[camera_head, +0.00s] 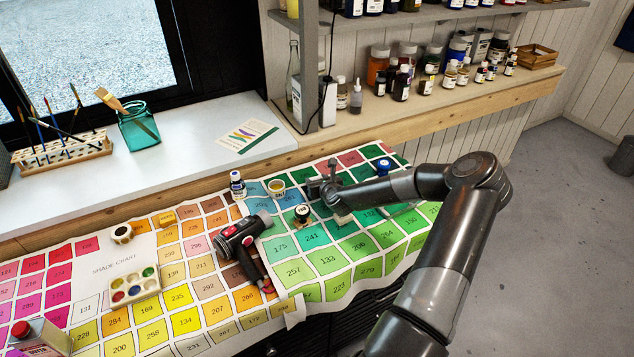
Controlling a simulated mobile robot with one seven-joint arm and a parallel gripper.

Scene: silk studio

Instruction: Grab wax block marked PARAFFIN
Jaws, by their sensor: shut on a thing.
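My gripper (338,207) is over the green part of the shade chart, at the end of my arm reaching in from the right. It is shut on a small pale block (343,218), of which only a part shows below the gripper. The block looks like wax, but no PARAFFIN marking can be read on it from here. I cannot tell whether it touches the chart or hangs just above it.
The shade chart (112,268) covers the table. Close left of my gripper are a dark-capped jar (302,214), a yellow-topped jar (277,188) and a white bottle (237,186). A blue-capped jar (383,168) stands to its right. A black and red tool (243,240) and a paint palette (133,286) lie left.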

